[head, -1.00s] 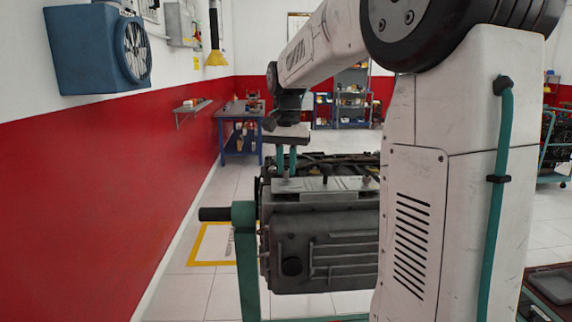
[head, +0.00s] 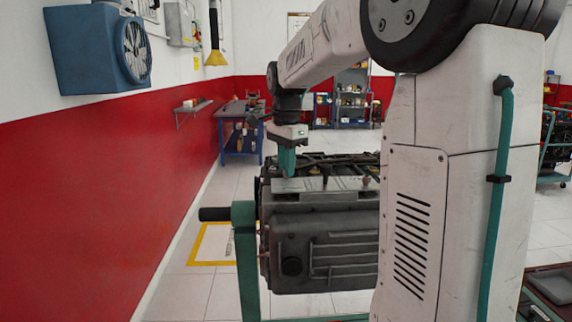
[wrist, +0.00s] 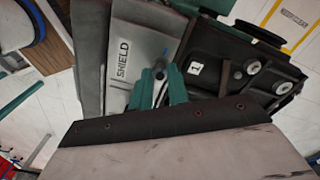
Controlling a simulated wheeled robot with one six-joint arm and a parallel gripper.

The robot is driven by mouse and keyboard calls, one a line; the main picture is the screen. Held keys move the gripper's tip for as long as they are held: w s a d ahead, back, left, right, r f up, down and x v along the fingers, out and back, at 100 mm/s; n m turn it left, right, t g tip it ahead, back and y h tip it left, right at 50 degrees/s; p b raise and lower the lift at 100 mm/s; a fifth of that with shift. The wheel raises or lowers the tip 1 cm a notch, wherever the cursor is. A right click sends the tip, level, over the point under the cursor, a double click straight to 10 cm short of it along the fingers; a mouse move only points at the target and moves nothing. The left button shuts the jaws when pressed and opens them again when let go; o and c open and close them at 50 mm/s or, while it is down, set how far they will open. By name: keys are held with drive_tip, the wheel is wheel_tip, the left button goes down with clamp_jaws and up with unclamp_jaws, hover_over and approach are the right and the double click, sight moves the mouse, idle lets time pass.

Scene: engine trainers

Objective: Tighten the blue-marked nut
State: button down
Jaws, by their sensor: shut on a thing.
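The engine (head: 320,250) hangs on a green stand, with a grey shield plate (head: 315,184) along its top. My gripper (head: 286,172) points down at the left end of this plate. In the wrist view, the teal fingers of my gripper (wrist: 160,92) are shut on a small grey nut (wrist: 159,76), mostly hidden between them. A small blue mark (wrist: 165,51) shows just beyond the fingertips, by the plate lettered SHIELD (wrist: 121,62). Two more fasteners stand on the plate to the right, a dark one (head: 326,171) and a reddish one (head: 366,181).
The green stand post (head: 246,260) and a black bar (head: 214,214) are at the engine's left. A blue workbench (head: 240,130) stands behind against the red wall. The floor left of the engine is clear.

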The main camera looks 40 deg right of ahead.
drive_tip(key=shift+w, duration=0.1)
idle(0.5)
drive_tip(key=c, duration=1.3)
unclamp_jaws()
drive_tip(key=shift+c, duration=0.2)
wheel_tip(320, 180, up, 8)
drive_tip(key=shift+f, duration=0.1)
